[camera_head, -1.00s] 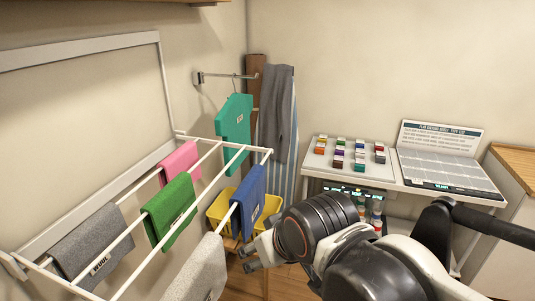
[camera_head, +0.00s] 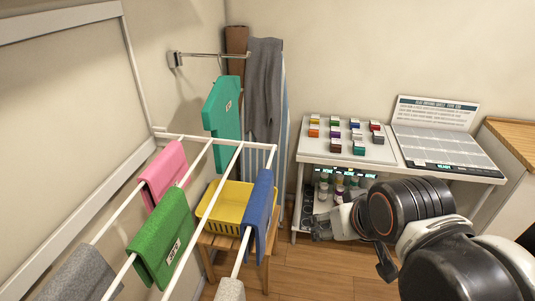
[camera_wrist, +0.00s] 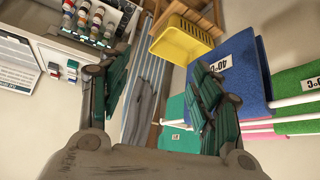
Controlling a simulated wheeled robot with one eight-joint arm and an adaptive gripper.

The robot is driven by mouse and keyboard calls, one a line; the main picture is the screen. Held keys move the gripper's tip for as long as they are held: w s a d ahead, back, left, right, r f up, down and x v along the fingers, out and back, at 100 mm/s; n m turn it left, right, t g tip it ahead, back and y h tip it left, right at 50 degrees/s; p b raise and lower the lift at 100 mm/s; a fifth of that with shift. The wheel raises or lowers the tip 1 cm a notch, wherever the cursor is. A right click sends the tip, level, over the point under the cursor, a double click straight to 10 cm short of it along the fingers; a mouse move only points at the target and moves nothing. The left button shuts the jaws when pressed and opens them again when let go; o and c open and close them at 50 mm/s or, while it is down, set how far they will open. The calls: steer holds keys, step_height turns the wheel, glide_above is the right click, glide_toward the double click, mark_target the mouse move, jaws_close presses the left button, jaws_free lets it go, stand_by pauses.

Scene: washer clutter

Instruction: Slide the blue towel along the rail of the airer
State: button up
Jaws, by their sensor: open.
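The blue towel (camera_head: 259,212) hangs folded over the front rail of the white airer (camera_head: 242,252), near the rail's far end. In the wrist view the blue towel (camera_wrist: 238,72) shows a white "40°C" label and lies just beyond the right finger. My gripper (camera_head: 338,222) is to the right of the towel in the head view, apart from it. In the wrist view my gripper (camera_wrist: 160,92) is open and empty, with its fingers spread wide. Whether the right finger touches the towel cannot be told.
A green towel (camera_head: 163,237), a pink towel (camera_head: 163,172) and grey towels hang on other parts of the airer. A yellow basket (camera_head: 226,205) stands on a wooden stool behind the blue towel. A teal garment (camera_head: 223,120) hangs from a wall rod. A white table (camera_head: 340,154) stands at right.

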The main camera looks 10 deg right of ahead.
mark_target(259, 208)
steer(key=w+a+r+m+g+p, duration=0.1)
steer(key=w+a+r+g+p, duration=0.1)
steer(key=w+a+p, duration=0.2)
steer(key=w+a+r+m+g+p, duration=0.1)
steer(key=w+a+r+g+p, duration=0.1)
steer(key=p, duration=0.8)
steer(key=w+a+r+m+g+p, duration=0.2)
steer(key=w+a+r+g+p, duration=0.1)
steer(key=w+a+p, duration=0.3)
steer(key=shift+w+r+p, duration=0.45)
steer(key=shift+w+p, duration=0.05)
steer(key=shift+w, duration=0.15)
steer(key=shift+s+a+r, duration=0.1)
steer(key=shift+s+a, duration=0.3)
steer(key=shift+a, duration=0.2)
steer(key=shift+s+a+r, duration=0.1)
steer(key=shift+s+a, duration=0.25)
steer(key=shift+a, duration=0.2)
steer(key=f+b, duration=0.4)
steer(key=f, duration=0.3)
steer(key=f+b, duration=0.4)
steer(key=f, duration=0.3)
steer(key=shift+w+b, duration=0.2)
steer(key=shift+b, duration=0.15)
steer(key=shift+d+r, duration=0.1)
steer(key=c, duration=1.2)
